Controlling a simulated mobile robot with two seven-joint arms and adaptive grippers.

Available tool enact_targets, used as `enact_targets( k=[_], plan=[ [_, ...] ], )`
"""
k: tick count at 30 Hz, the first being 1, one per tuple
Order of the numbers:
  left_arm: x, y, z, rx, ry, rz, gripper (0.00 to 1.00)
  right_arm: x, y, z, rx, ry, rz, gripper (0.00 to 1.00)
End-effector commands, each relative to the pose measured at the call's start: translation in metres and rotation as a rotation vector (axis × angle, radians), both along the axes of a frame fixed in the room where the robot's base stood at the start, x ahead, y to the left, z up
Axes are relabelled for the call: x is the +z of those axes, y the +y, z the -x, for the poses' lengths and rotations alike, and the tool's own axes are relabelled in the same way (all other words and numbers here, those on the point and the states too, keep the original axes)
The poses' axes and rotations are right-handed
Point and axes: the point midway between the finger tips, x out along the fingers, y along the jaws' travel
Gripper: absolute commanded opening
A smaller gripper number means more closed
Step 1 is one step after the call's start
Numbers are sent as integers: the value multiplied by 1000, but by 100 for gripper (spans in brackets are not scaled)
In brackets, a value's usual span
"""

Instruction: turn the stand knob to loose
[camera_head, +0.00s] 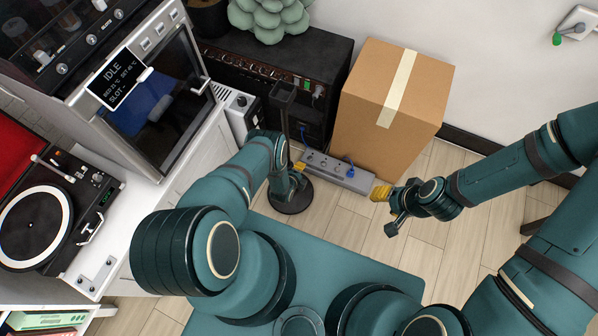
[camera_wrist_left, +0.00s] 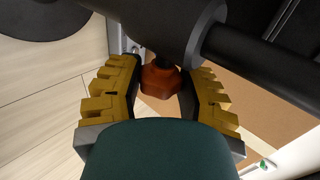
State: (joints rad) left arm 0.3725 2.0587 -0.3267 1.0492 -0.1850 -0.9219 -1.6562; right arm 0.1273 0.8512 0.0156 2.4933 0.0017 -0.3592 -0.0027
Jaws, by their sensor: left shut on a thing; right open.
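The black stand (camera_head: 283,100) rises from a round base (camera_head: 290,203) on the floor. Its orange-red lobed knob (camera_wrist_left: 162,84) shows in the left wrist view, below a dark collar. My left gripper (camera_wrist_left: 163,73) has its yellow fingers on either side of the knob and is shut on it. In the head view my left arm hides the knob and most of that gripper. The knob's loose or tight setting cannot be read. My right gripper (camera_head: 387,210) is open and empty, out over the floor to the right of the stand.
A power strip (camera_head: 335,169) lies just right of the stand. A cardboard box (camera_head: 390,95) and a black amplifier (camera_head: 325,50) stand behind. A printer (camera_head: 160,95) and a turntable (camera_head: 50,215) are on the left. Floor at the right is clear.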

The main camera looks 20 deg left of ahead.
Motion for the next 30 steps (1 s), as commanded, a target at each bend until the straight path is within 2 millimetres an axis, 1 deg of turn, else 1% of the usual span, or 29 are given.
enact_targets(
  k=[13, 14, 15, 16, 17, 26, 30],
  plan=[
    [0, 1, -1, 1, -11, -2, 3, 0, 0, 0, 0, 0, 0, 47],
    [0, 1, -1, 1, -10, -2, 45, 0, 0, 0, 0, 0, 0, 47],
    [0, 1, -1, 1, -10, -2, 59, 0, 0, 0, 0, 0, 0, 47],
    [0, 1, -1, 1, -10, -2, 69, 0, 0, 0, 0, 0, 0, 47],
    [0, 1, -1, 0, -10, -1, 71, 0, 0, 0, 0, 0, 0, 47],
    [0, 0, 0, -1, -9, 0, 71, 0, 0, 0, 0, 0, 0, 47],
    [6, 0, -1, -1, -10, 0, 71, 0, 0, 0, 0, 0, 0, 47]
  ],
)
